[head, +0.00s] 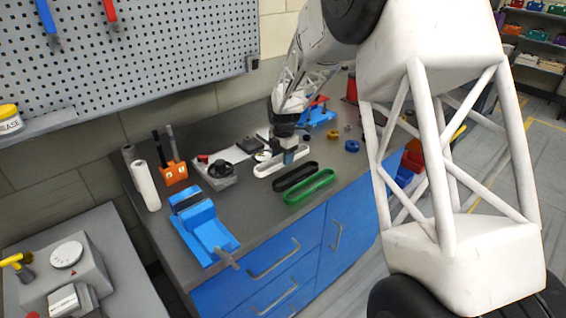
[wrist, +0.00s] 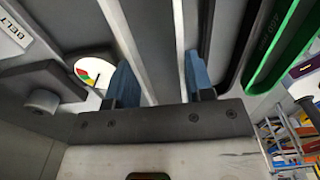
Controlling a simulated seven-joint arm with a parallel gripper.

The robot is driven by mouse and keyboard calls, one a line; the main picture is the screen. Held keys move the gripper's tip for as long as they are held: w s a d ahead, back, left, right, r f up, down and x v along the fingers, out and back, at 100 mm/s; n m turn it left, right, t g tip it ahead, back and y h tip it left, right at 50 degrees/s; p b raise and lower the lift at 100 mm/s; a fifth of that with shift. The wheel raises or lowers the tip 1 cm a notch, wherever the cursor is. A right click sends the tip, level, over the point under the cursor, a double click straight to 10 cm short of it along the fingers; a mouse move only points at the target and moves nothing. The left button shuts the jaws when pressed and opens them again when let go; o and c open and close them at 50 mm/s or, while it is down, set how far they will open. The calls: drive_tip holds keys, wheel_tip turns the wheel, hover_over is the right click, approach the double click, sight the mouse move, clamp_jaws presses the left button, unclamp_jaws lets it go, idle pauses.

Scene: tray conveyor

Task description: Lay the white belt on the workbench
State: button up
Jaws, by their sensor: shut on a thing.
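The white belt (head: 263,171) is a long flat loop beside the black belt, over the grey workbench (head: 255,208). My gripper (head: 290,158) is over the belt's right part, pointing down. In the wrist view, both white strands of the belt (wrist: 178,45) run between the blue fingers of my gripper (wrist: 160,88), which is shut on them from the outer sides. The belt looks level and at or very near the bench top; I cannot tell whether it touches.
A black belt (head: 296,177) and a green belt (head: 311,187) lie in front of the white one. A blue vise (head: 203,228), a grey device with a black knob (head: 215,173) and an orange tool holder (head: 173,173) stand to the left. A round dial (wrist: 95,73) is close to the left finger.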

drive_tip(key=shift+f, duration=1.35)
drive_tip(key=o, duration=0.9)
drive_tip(key=shift+f, duration=0.15)
drive_tip(key=shift+o, duration=0.2)
drive_tip(key=shift+r, duration=0.2)
wheel_tip(320, 180, up, 12)
